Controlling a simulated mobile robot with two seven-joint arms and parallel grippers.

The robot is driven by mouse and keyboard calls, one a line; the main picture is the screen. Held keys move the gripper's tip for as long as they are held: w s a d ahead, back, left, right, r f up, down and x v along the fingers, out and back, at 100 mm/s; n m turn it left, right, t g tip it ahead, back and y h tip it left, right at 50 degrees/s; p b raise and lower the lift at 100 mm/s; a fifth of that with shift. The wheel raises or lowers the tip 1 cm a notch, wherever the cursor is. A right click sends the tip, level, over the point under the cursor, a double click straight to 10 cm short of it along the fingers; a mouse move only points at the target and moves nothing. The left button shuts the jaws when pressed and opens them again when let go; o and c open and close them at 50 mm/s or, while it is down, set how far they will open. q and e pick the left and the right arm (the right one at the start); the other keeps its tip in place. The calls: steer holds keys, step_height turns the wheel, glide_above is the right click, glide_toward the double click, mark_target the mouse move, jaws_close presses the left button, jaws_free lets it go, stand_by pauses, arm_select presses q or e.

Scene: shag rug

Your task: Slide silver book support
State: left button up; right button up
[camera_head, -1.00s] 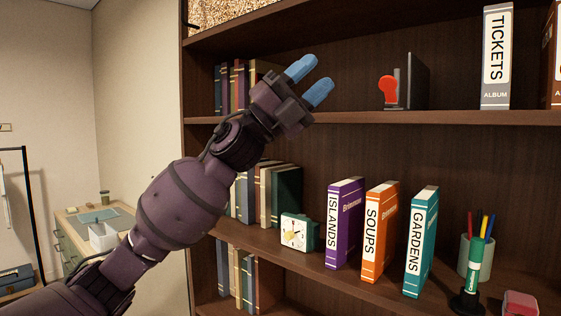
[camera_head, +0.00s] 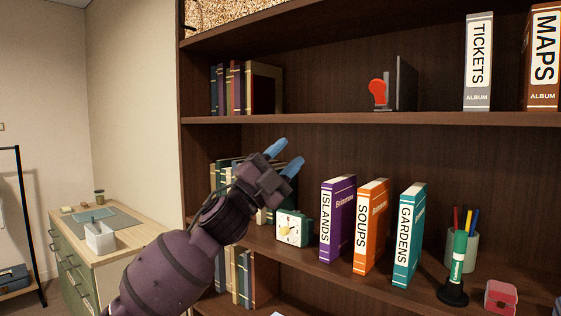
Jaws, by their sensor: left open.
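On the upper shelf, a grey upright support (camera_head: 390,92) with a flat foot stands against a dark upright panel (camera_head: 406,83). A red rounded shape (camera_head: 377,92) shows on its left side. I cannot tell whether the support and the dark panel are one piece. My left gripper (camera_head: 283,158) is open and empty, its two blue fingertips apart. It is below the upper shelf board, to the left of and lower than the support, in front of the lower row of books. My right gripper is not in view.
Books (camera_head: 233,88) stand at the upper shelf's left end; the TICKETS album (camera_head: 478,62) and MAPS album (camera_head: 542,57) stand right. Below are a clock (camera_head: 293,228), purple (camera_head: 338,219), orange (camera_head: 371,227) and teal (camera_head: 410,236) books, and a pen cup (camera_head: 462,249). The upper shelf's middle is clear.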

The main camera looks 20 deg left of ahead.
arm_select(q)
steer(key=shift+a+f+n+y, duration=0.15)
steer(key=shift+f+n+y, duration=0.15)
steer(key=shift+f+y, duration=0.1)
